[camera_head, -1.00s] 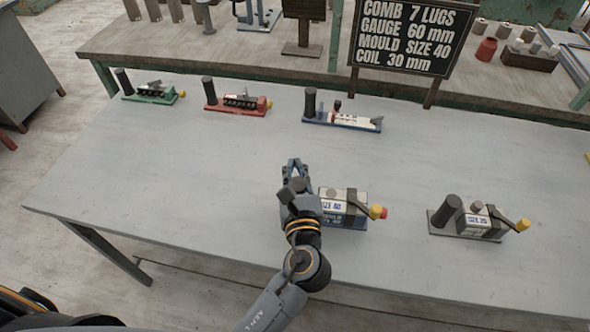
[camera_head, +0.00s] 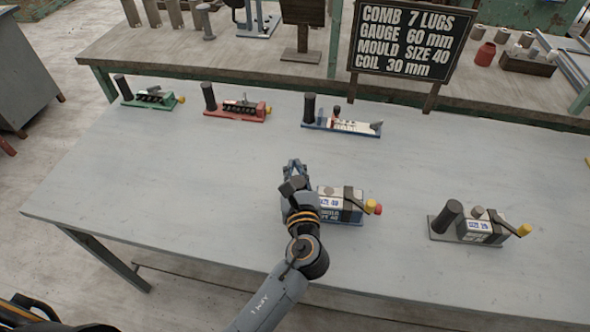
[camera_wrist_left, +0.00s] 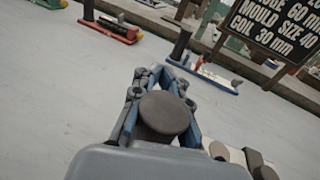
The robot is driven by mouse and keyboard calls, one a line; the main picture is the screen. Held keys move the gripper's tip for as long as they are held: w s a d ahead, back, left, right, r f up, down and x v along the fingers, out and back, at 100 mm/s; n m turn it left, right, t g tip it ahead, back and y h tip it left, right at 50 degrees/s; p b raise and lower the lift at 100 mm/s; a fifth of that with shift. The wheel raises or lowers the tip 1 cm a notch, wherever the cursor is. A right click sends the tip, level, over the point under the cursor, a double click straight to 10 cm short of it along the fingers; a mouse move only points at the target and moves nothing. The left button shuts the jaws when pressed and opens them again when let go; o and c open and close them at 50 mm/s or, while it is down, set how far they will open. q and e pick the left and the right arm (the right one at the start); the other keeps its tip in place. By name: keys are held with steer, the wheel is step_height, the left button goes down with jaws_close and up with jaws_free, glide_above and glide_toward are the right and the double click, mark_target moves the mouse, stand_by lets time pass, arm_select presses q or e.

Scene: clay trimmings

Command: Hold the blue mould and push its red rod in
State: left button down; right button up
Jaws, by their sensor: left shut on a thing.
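The blue mould (camera_head: 340,211) lies on the grey table, its white side label reading size 40. My left gripper (camera_head: 293,170) is at the mould's left end and hides that end in the head view. In the left wrist view, its blue-lined fingers (camera_wrist_left: 162,90) are shut on the mould's dark round upright handle (camera_wrist_left: 165,113). My right gripper is not in view.
A grey mould (camera_head: 467,226) with a yellow-tipped lever stands to the right. Green (camera_head: 150,101), red (camera_head: 238,110) and blue-and-white (camera_head: 341,127) tools stand along the back. A sign (camera_head: 407,40) stands behind them. The table middle is clear.

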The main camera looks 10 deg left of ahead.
arm_select(q)
steer(key=shift+w, duration=0.15)
steer(key=shift+w+a+f+b, duration=0.2)
steer(key=shift+w+f, duration=0.25)
steer(key=shift+f, duration=0.1)
steer(key=shift+w+a+f+b, duration=0.15)
steer(key=shift+w+a+f, duration=0.05)
steer(key=shift+w+f, duration=0.3)
steer(key=shift+s, duration=0.1)
steer(key=shift+p, duration=0.35)
steer(key=shift+f, duration=0.2)
stand_by(0.6)
